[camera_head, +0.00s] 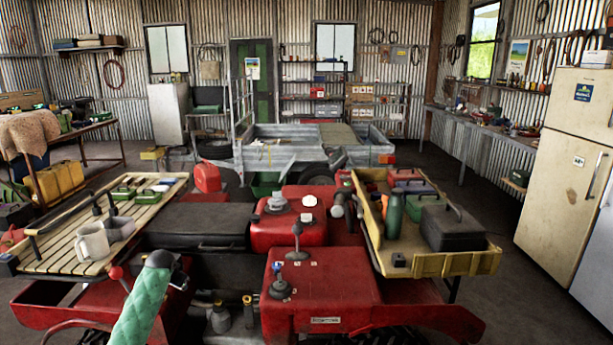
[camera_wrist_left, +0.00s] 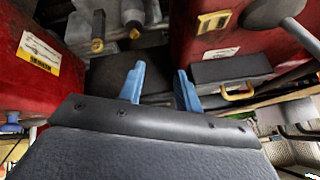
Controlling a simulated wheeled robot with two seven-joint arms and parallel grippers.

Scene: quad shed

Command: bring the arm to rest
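My left arm shows at the bottom left of the head view, in what looks like a green quilted sleeve. Its dark left gripper (camera_head: 179,279) is over the left part of the red quad (camera_head: 322,290), with its fingers mostly hidden there. In the left wrist view, the blue fingers of my left gripper (camera_wrist_left: 160,88) stand apart with nothing visible between them. Dark parts and red panels lie beyond them. My right gripper is not in view.
A yellow tray (camera_head: 455,264) with a green flask (camera_head: 394,214) and black box (camera_head: 452,228) is at right. Concrete floor is clear farther right.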

